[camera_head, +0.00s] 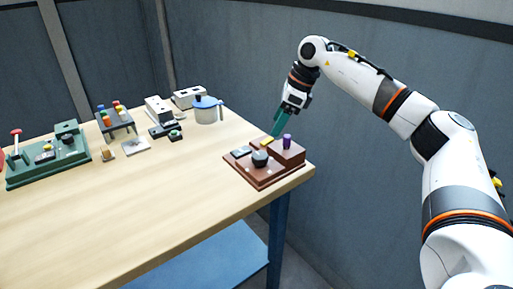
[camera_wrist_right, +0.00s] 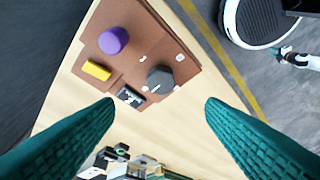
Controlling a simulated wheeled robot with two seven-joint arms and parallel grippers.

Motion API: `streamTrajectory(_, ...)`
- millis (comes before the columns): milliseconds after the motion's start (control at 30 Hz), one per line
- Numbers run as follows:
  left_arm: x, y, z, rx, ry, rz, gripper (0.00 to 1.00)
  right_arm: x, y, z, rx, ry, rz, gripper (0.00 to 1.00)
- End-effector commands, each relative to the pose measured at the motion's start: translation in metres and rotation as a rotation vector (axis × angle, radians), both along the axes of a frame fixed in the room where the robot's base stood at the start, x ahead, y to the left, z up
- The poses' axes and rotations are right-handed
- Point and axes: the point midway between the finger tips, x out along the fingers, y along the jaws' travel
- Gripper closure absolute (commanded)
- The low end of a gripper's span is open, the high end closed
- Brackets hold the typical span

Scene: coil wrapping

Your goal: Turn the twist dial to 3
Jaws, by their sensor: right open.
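A brown control board (camera_head: 266,180) sits at the table's right corner. On it are a dark grey dial (camera_head: 260,158), a purple knob (camera_head: 287,142), a yellow block (camera_head: 266,141) and a small dark switch panel (camera_head: 240,152). In the right wrist view the dial (camera_wrist_right: 160,78) shows a light pointer mark; its number is too small to read. My right gripper (camera_head: 277,133) is above the board's back edge. In the right wrist view its green fingers (camera_wrist_right: 158,108) are wide apart with nothing between them, apart from the dial. My left gripper is not in view.
A green board (camera_head: 45,165) with a red-topped lever is at the table's left. A rack of coloured pegs (camera_head: 116,124), white boxes (camera_head: 158,110) and a clear blue-lidded jug (camera_head: 207,110) stand at the back. The wooden tabletop's front middle (camera_head: 130,205) is clear.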

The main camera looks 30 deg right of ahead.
Motion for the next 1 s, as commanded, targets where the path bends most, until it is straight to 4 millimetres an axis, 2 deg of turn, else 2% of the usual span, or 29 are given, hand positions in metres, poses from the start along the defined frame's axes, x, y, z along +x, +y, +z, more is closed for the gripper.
streamTrajectory(133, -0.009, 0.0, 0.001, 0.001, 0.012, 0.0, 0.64, 0.002, 0.002, -0.012, -0.007, 0.007, 0.0, 0.36)
streamTrajectory(267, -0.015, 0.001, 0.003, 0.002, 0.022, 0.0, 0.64, 0.008, 0.01, -0.034, -0.005, 0.008, 0.001, 0.36)
streamTrajectory(600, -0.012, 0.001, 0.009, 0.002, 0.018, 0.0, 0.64, 0.024, 0.029, -0.092, -0.003, 0.006, 0.001, 0.36)
streamTrajectory(800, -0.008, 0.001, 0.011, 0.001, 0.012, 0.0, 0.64, 0.028, 0.034, -0.107, -0.002, 0.003, 0.0, 0.36)
streamTrajectory(1000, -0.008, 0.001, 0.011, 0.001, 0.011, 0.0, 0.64, 0.029, 0.034, -0.11, -0.002, 0.002, 0.0, 0.36)
